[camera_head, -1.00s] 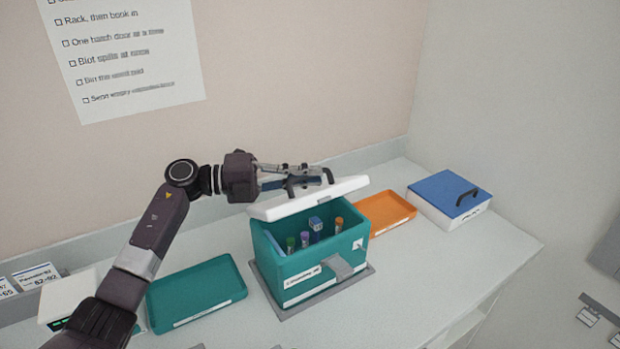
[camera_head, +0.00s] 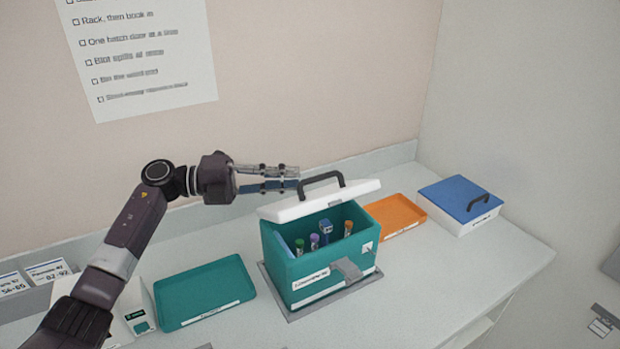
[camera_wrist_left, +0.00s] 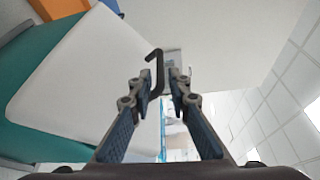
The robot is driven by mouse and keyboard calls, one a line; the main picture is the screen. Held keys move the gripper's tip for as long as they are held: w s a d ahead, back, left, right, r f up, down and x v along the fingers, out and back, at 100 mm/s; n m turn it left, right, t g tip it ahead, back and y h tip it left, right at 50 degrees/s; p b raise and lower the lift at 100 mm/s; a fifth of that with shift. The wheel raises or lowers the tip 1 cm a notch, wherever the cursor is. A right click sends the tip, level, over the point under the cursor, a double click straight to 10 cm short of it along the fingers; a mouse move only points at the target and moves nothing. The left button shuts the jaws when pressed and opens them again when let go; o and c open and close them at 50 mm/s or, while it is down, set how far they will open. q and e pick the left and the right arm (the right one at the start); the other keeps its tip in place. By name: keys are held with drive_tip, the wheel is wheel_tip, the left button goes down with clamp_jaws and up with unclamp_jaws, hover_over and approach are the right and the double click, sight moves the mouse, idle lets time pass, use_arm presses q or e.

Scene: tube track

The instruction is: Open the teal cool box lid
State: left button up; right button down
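The teal cool box (camera_head: 312,284) stands on a grey mat on the counter. Its white lid (camera_head: 318,201) is raised and tilted back, so the inside shows, with several capped tubes (camera_head: 325,232) in it. A dark handle (camera_head: 322,182) arches from the lid's top. My right gripper is not in view.
A teal tray (camera_head: 203,290) lies left of the box. An orange tray (camera_head: 397,214) and a white box with a blue lid (camera_head: 459,203) stand to the right. The wall is close behind. The counter's front right is clear.

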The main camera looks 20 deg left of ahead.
use_arm(q)
drive_tip(key=v, duration=0.5)
idle(0.3)
